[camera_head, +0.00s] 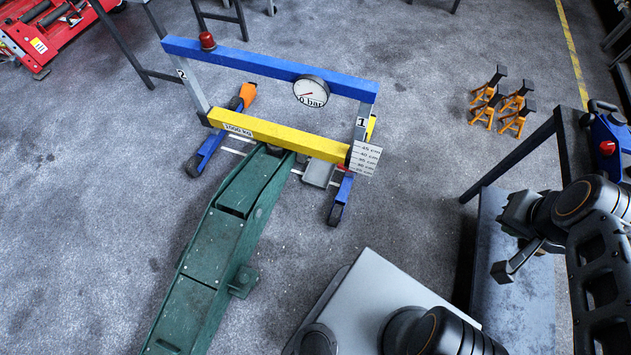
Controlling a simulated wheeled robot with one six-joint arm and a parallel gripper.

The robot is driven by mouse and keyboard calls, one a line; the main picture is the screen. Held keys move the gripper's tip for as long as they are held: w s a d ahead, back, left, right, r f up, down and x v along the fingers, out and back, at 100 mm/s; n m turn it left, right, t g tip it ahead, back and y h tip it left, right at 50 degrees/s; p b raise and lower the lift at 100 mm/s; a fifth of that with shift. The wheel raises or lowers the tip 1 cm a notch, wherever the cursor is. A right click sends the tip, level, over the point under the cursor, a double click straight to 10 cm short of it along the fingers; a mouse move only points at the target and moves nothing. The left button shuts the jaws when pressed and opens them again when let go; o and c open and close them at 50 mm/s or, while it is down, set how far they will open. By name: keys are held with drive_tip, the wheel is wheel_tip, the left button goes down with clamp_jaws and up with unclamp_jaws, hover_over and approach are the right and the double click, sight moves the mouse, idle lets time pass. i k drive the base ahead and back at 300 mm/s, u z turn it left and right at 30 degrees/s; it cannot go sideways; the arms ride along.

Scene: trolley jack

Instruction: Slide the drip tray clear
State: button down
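A flat grey plate (320,173), which looks like the drip tray, lies on the floor under the right part of the yellow beam (265,132). The beam hides part of it, and a small red patch shows beside it. The green trolley jack (213,245) lies to its left, with its front end under the beam. My gripper (504,240) is at the right, over the dark bench and well away from the plate. Its two fingers look apart, with nothing between them.
A blue-topped frame (265,68) on blue feet with wheels stands around the plate, with a height scale (364,159) at its right post. Orange axle stands (503,98) stand at the upper right. A dark bench (510,285) is at the right. Floor between frame and bench is clear.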

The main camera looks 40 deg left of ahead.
sight(318, 172)
drive_tip(key=u, duration=0.7)
drive_tip(key=i, duration=0.85)
drive_tip(key=u, duration=1.25)
drive_tip(key=i, duration=0.15)
drive_tip(key=u, duration=0.1)
